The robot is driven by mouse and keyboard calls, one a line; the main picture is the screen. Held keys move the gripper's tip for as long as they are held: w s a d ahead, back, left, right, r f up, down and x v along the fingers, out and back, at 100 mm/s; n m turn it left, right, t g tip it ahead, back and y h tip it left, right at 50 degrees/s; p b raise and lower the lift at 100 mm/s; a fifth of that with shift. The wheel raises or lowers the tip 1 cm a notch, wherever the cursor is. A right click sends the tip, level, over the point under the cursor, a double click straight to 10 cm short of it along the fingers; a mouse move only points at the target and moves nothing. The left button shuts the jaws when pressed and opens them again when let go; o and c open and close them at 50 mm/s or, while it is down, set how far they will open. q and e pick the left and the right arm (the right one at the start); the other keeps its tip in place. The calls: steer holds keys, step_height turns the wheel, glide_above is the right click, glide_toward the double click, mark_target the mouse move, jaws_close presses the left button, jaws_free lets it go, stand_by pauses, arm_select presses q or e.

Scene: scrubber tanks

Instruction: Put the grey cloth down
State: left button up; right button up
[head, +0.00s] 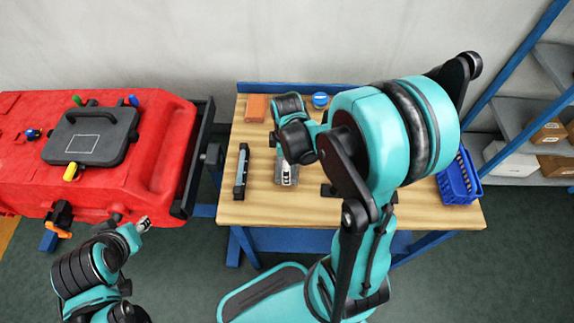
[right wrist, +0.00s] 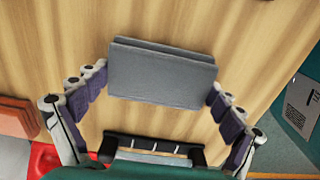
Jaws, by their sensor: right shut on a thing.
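The grey cloth (right wrist: 162,78) is a folded flat pad. In the right wrist view it sits between the two fingers of my right gripper (right wrist: 160,88), which is shut on it across its width. In the head view my right gripper (head: 287,174) points down over the middle of the wooden workbench (head: 350,218); the cloth is mostly covered by it there. I cannot tell whether the cloth touches the bench top. My left gripper (head: 143,224) is in front of the red tank, away from the bench; its fingers are too small to judge.
A black bar-shaped tool (head: 241,170) lies left of my right gripper. An orange-brown block (head: 256,107) and a blue round item (head: 320,100) are at the back. A blue basket (head: 459,180) stands at the right. The red tank (head: 165,150) is left of the bench; shelves (head: 530,130) stand right.

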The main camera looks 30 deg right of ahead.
steer(key=shift+r, duration=0.1)
steer(key=shift+s, duration=0.1)
steer(key=o, duration=0.9)
steer(key=shift+f, duration=0.2)
steer(key=shift+r, duration=0.2)
step_height(320, 180, up, 11)
steer(key=p, duration=0.4)
steer(key=s+a+r+m+t, duration=0.1)
steer(key=a+r+m+t, duration=0.1)
steer(key=m, duration=0.2)
steer(key=s+a+r+m+t, duration=0.2)
steer(key=r+m, duration=0.1)
steer(key=s+a+r+m+t, duration=0.2)
steer(key=a+r+m+t, duration=0.1)
steer(key=m, duration=0.1)
steer(key=shift+m+p, duration=0.3)
